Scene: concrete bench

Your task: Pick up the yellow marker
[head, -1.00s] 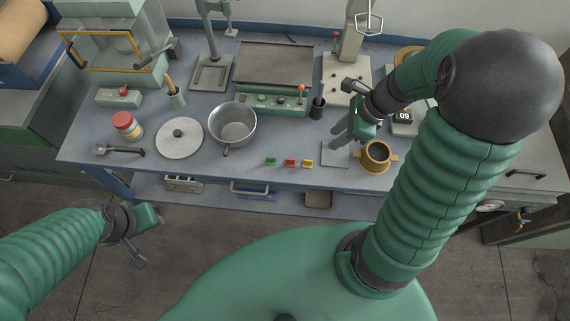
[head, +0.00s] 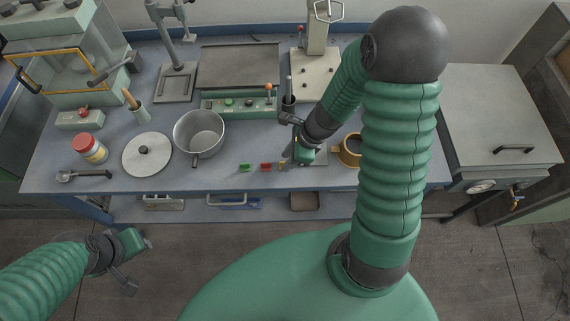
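The yellow marker (head: 282,164) is a small yellow block near the bench's front edge, at the right end of a short row. A red block (head: 266,167) and a green block (head: 245,168) lie to its left. My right gripper (head: 291,158) points down right beside the yellow marker and partly covers it. Its fingers are small and dark here, so I cannot tell their opening or whether they touch the marker. My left gripper (head: 141,265) is in front of the bench at lower left, with its fingers apart and empty.
A brass cup with handles (head: 350,150) stands just right of my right gripper, partly behind my arm. A steel pot (head: 199,134) and a round lid (head: 147,155) are to the left. A control box (head: 238,105) is behind the blocks.

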